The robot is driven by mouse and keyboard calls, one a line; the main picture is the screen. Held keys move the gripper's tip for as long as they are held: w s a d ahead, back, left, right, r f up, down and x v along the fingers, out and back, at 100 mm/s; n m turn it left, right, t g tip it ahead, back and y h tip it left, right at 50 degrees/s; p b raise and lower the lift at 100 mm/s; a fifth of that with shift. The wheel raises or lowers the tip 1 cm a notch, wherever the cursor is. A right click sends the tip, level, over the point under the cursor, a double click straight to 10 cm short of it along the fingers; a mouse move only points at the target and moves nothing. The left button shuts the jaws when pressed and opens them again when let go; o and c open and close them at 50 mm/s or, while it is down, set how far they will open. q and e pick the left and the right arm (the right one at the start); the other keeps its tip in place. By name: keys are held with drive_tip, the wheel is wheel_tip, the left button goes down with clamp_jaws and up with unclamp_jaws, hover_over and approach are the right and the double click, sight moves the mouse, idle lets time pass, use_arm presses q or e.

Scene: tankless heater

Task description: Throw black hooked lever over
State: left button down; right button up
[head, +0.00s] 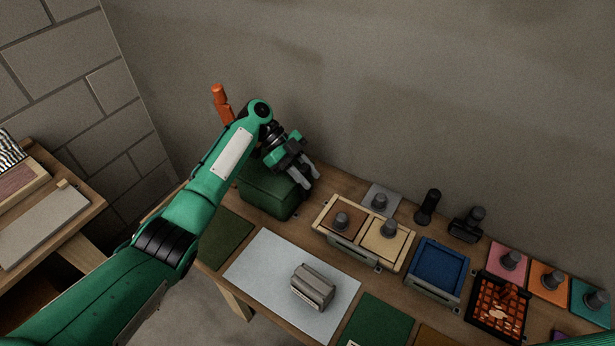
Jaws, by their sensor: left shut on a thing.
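My left gripper (310,180) is at the right upper edge of a dark green box (268,192), which stands at the back left of the bench. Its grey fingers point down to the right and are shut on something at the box. The held part is hidden by the fingers; I take it to be the black hooked lever, but its shape does not show. An orange lever (221,100) stands up behind my left arm; its foot is hidden. My right gripper is not in view.
Right of the box stand a two-lidded tray (347,250), a blue tray (440,268), two black upright fittings (428,205) and several knobbed coloured plates. A grey block (313,287) sits on a pale mat (262,278). A wall rises behind the bench.

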use_arm(q)
drive_tip(key=c, duration=1.1)
unclamp_jaws()
drive_tip(key=shift+w, duration=0.1)
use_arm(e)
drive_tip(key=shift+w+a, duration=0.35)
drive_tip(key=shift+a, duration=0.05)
use_arm(q)
drive_tip(key=shift+a+r, duration=0.1)
drive_tip(key=shift+a, duration=0.05)
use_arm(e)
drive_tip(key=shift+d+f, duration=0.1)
